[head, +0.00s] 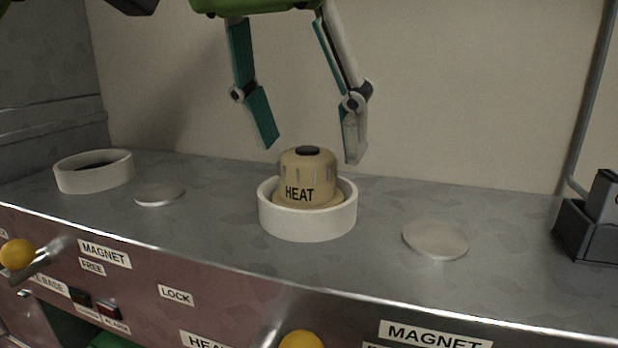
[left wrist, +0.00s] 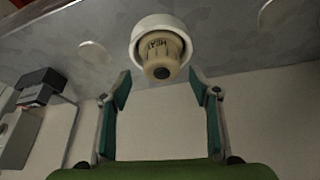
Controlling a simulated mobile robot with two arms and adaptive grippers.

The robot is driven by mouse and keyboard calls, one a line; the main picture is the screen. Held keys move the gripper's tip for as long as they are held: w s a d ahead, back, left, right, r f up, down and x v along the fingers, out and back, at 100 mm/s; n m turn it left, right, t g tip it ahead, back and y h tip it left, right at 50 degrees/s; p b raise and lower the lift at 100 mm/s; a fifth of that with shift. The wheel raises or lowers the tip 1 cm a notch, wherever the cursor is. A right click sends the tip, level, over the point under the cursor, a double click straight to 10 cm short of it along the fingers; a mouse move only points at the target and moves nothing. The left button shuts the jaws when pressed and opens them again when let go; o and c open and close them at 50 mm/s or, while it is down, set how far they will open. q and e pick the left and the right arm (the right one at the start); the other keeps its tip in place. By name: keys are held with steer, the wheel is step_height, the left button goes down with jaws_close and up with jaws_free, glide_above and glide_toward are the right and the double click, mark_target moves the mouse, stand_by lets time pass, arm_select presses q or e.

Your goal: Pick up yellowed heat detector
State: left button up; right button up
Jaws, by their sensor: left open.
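The yellowed heat detector (head: 307,177) is a tan, domed piece with a dark cap and the word HEAT on its side. It sits upright inside a white ring holder (head: 308,222) on the metal counter. My left gripper (head: 312,145) is open above and behind the detector, with its fingers pointing down and apart from it. In the left wrist view the detector (left wrist: 160,56) and its white ring (left wrist: 137,29) lie beyond the open fingertips (left wrist: 160,90), roughly centred between them. My right gripper is not in either view.
Another white ring (head: 93,176) stands at the left of the counter. Flat round discs lie at left (head: 160,194) and right (head: 435,240). A dark box (head: 585,232) stands at the far right. Yellow knobs (head: 17,254) stick out of the labelled front panel. A wall is behind.

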mark_target(308, 152)
arm_select(q)
steer(key=x, duration=0.3)
steer(key=shift+a+f+p, duration=0.1)
steer(key=shift+a+p, duration=0.2)
steer(key=shift+w+d+f, duration=0.1)
steer(key=shift+d+f, duration=0.05)
steer(key=c, duration=1.2)
steer(key=shift+c, duration=0.2)
steer(key=shift+r, duration=0.2)
